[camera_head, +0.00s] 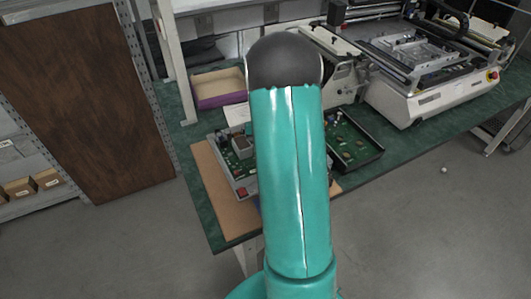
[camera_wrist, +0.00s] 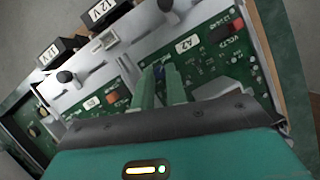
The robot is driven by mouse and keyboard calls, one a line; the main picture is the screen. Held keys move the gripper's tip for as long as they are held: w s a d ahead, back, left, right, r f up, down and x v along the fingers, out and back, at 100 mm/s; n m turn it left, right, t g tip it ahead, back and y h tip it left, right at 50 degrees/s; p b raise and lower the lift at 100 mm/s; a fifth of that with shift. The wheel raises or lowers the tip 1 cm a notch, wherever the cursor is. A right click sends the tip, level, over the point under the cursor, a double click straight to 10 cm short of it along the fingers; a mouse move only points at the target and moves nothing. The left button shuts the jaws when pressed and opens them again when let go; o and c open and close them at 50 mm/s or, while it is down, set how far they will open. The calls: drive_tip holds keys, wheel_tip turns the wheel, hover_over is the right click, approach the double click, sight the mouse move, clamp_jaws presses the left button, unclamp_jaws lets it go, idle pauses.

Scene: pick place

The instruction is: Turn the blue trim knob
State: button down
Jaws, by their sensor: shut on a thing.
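The blue trim knob (camera_wrist: 160,71) shows as a small blue spot on a green circuit board (camera_wrist: 201,51) in the wrist view. My gripper (camera_wrist: 160,78) reaches down to the board, with one pale green finger on each side of the knob. The fingers are shut on the knob, and they hide most of it. In the head view my arm covers the gripper and the knob. The board panel (camera_head: 222,134) partly shows to the left of my arm on the bench.
A red part (camera_wrist: 229,30) sits at the board's right. A black tray with a board (camera_head: 350,142) lies right of my arm. A white machine (camera_head: 430,75) stands behind.

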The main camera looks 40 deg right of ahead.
drive_tip(key=shift+n, duration=0.4)
drive_tip(key=c, duration=1.4)
unclamp_jaws()
